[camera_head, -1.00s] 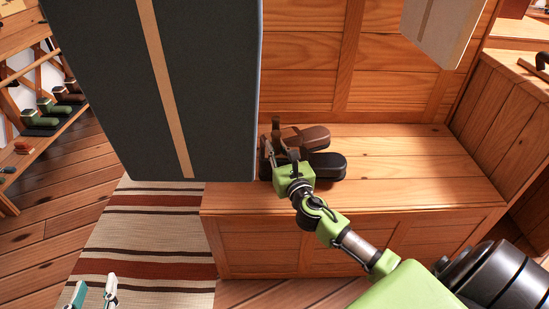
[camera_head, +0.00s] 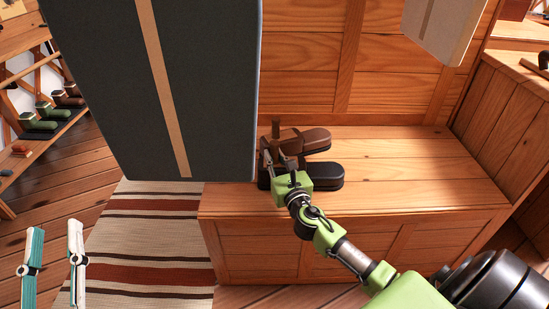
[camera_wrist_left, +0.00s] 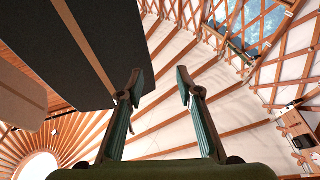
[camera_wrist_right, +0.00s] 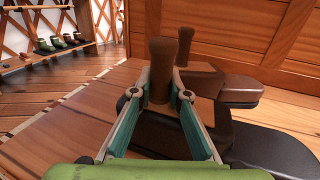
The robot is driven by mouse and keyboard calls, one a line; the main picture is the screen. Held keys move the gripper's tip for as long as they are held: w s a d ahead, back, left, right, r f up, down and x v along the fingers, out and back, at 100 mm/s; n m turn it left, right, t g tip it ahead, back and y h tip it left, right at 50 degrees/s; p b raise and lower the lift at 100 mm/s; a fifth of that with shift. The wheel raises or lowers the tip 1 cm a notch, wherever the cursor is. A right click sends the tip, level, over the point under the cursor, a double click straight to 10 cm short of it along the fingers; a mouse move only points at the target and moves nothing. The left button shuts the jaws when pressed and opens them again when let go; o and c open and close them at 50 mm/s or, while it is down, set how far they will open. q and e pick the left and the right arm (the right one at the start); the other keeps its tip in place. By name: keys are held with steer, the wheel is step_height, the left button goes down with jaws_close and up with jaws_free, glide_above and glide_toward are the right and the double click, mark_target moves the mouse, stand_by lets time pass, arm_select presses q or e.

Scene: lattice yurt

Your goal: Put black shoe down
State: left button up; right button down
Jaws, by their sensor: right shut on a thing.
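The black shoe (camera_head: 326,175) is at the left end of the wooden bench, toe to the right in the head view. My right gripper (camera_head: 277,160) is shut on its upright part; the right wrist view shows the fingers (camera_wrist_right: 160,82) on either side of that brownish upright, with the dark shoe (camera_wrist_right: 270,150) below. The shoe looks level and at or very near the bench top; I cannot tell whether it touches. My left gripper (camera_head: 55,228) is open and empty at lower left, and its spread fingers (camera_wrist_left: 159,80) show in the left wrist view.
A brown shoe (camera_head: 312,139) stands just behind the black one on the bench (camera_head: 410,175). A large dark panel (camera_head: 200,90) hangs close by on the left. The bench's right part is clear. A rack (camera_head: 50,135) with several boots stands far left, beyond a striped rug (camera_head: 150,245).

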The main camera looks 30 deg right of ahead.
steer(key=c, duration=1.9)
jaws_free()
arm_select(q)
steer(key=shift+s+r, duration=0.15)
steer(key=shift+r, duration=0.1)
